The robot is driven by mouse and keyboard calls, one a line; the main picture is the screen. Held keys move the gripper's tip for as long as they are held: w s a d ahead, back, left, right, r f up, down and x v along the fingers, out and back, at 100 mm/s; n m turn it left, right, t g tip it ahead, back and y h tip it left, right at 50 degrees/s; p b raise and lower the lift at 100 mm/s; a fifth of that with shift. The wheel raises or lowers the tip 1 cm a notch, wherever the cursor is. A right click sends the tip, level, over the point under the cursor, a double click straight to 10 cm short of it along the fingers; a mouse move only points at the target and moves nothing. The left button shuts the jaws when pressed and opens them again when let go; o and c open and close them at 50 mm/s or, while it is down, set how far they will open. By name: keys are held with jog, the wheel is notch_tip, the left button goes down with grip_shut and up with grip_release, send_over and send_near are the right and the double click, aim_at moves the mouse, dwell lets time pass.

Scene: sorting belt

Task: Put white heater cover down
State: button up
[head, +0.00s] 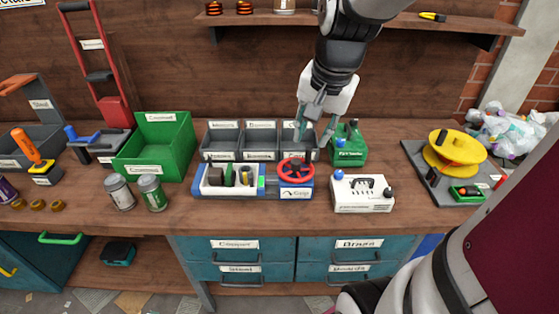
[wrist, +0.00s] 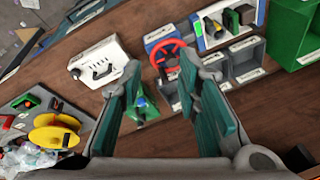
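The white heater cover, a white box with a dark slotted opening and a label on its front (head: 362,204), lies on the workbench right of the red handwheel. It also shows at the upper left of the wrist view (wrist: 98,52). A small blue knob and a dark knob are at its top corners. My gripper (head: 312,136) hangs over the grey compartment bins, behind and left of the cover and apart from it. In the wrist view my gripper (wrist: 160,72) has its two teal fingers spread, with nothing between them.
The red handwheel (head: 296,170) stands left of the cover, and a green box-shaped device (head: 347,151) stands behind it. Grey bins (head: 260,156) are below my gripper. A board with a yellow reel (head: 457,149) is at the right. Bare bench lies between cover and board.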

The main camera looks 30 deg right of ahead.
jog(key=s+a+r+n+t, duration=0.1)
jog(key=s+a+r+n, duration=0.2)
jog(key=s+a+n, duration=0.8)
jog(key=shift+s+a+r+y, duration=0.3)
jog(key=shift+s+a, duration=0.15)
jog(key=shift+a, duration=0.35)
